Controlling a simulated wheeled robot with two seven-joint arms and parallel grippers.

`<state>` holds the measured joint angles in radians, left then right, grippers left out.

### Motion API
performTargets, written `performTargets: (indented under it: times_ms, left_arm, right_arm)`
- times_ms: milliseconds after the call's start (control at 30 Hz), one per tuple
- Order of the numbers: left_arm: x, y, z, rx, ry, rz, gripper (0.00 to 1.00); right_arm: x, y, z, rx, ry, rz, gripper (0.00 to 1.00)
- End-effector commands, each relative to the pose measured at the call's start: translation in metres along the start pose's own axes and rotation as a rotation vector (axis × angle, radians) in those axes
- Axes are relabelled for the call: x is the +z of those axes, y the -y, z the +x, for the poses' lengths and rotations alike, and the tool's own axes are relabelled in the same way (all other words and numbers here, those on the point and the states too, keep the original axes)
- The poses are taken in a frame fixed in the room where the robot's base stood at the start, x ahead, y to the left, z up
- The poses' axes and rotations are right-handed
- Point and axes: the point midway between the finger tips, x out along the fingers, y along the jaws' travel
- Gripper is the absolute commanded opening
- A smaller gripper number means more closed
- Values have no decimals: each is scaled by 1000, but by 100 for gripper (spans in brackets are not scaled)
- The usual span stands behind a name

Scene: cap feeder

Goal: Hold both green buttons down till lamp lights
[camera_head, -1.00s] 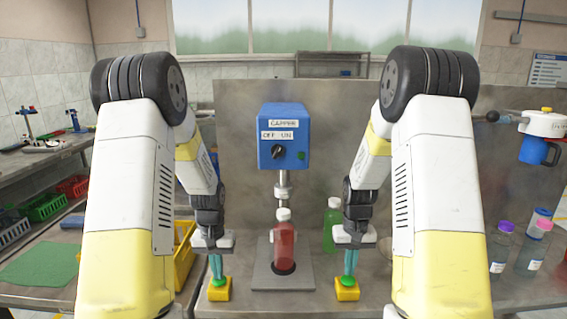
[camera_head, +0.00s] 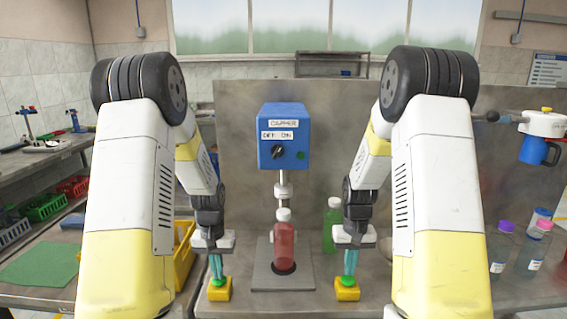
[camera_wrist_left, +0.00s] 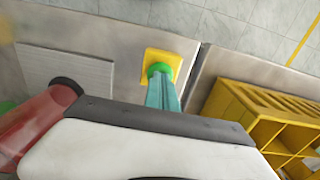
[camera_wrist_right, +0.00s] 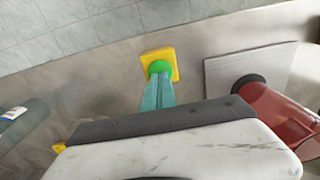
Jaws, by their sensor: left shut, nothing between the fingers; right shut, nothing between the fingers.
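Two yellow boxes, the left one (camera_head: 219,294) and the right one (camera_head: 346,294), stand near the bench's front edge. Each has a green button on top, the left button (camera_head: 218,283) and the right button (camera_head: 347,282). My left gripper (camera_head: 217,275) is shut and empty, its teal fingertips on the left button; the left wrist view also shows this button (camera_wrist_left: 159,69). My right gripper (camera_head: 349,273) is shut and empty, its fingertips on the right button, also in the right wrist view (camera_wrist_right: 158,66). The blue capper (camera_head: 283,130) has a dark green lamp (camera_head: 301,155) that looks unlit.
A red bottle (camera_head: 284,245) with a white cap stands on a grey plate (camera_head: 262,281) under the capper, between my grippers. A green bottle (camera_head: 332,225) is behind my right gripper. A yellow crate (camera_head: 184,262) is left of my left gripper.

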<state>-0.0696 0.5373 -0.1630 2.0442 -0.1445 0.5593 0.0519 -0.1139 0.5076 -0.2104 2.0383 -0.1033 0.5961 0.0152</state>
Motion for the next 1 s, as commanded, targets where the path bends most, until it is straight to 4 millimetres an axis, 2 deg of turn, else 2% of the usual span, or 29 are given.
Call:
performTargets:
  times_ms: [1000]
  left_arm:
    - [0, 0, 0, 0, 0, 0, 0]
  right_arm:
    - [0, 0, 12, 0, 1, 0, 0]
